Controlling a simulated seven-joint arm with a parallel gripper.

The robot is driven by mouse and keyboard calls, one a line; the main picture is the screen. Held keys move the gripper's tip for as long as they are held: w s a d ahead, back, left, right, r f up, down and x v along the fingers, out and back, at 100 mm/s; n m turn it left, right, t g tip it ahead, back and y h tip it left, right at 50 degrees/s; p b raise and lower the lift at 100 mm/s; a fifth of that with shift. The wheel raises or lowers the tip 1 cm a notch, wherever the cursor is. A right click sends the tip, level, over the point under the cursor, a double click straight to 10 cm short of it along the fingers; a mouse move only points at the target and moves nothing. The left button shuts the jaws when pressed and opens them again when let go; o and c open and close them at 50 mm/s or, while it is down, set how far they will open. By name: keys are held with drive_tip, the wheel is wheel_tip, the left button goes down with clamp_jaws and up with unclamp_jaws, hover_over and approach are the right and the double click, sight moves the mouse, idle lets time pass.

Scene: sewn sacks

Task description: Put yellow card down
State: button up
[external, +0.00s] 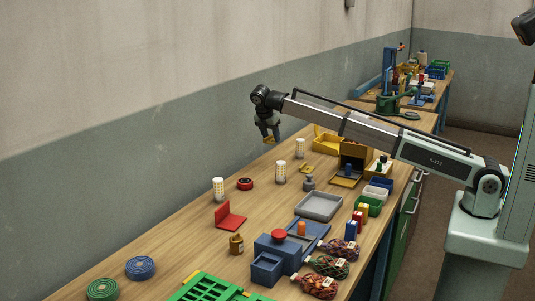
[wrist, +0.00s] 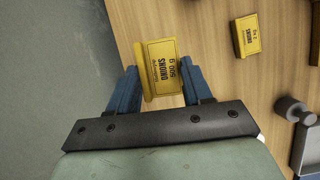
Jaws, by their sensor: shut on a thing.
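A yellow card (wrist: 162,60) with dark print is between the two blue fingers of my gripper (wrist: 160,88) in the wrist view. My gripper is shut on it. In the external view my gripper (external: 268,136) hangs down near the back edge of the bench by the wall, with a small yellow bit of the card under it. The card appears held above the wooden top; the exact gap is hard to tell. A second yellow card (wrist: 247,35) lies on the bench to the right in the wrist view, apart from my gripper. It also shows in the external view (external: 306,167).
A grey weight (external: 309,183) stands on the bench, right of my gripper. A grey tray (external: 318,206), open yellow box (external: 327,140) and netted sacks (external: 320,286) are farther off. Bare wood lies around the gripper.

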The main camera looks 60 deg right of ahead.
drive_tip(key=s+a+n+t, duration=0.1)
drive_tip(key=s+a+n, duration=0.25)
drive_tip(key=a, duration=1.55)
drive_tip(key=n+t, duration=0.1)
drive_tip(key=n, duration=0.1)
hover_over(253, 205)
drive_tip(key=s, duration=0.1)
drive_tip(key=shift+w+a+f+n+t+y, duration=0.2)
drive_tip(key=shift+f+n, duration=0.5)
drive_tip(key=shift+f, duration=0.95)
drive_tip(key=shift+s+a+f+n+t+y, duration=0.2)
drive_tip(key=shift+f+n, duration=0.45)
drive_tip(key=shift+f, duration=0.95)
drive_tip(key=shift+w+a+f+n+t+y, duration=0.1)
drive_tip(key=shift+f+n+t+y, duration=0.4)
drive_tip(key=shift+f, duration=1.15)
drive_tip(key=shift+f, duration=0.2)
drive_tip(key=o, duration=1)
drive_tip(key=shift+r, duration=0.1)
drive_tip(key=v, duration=1.2)
drive_tip(key=shift+w+a+r, duration=0.1)
drive_tip(key=shift+w+a, duration=0.1)
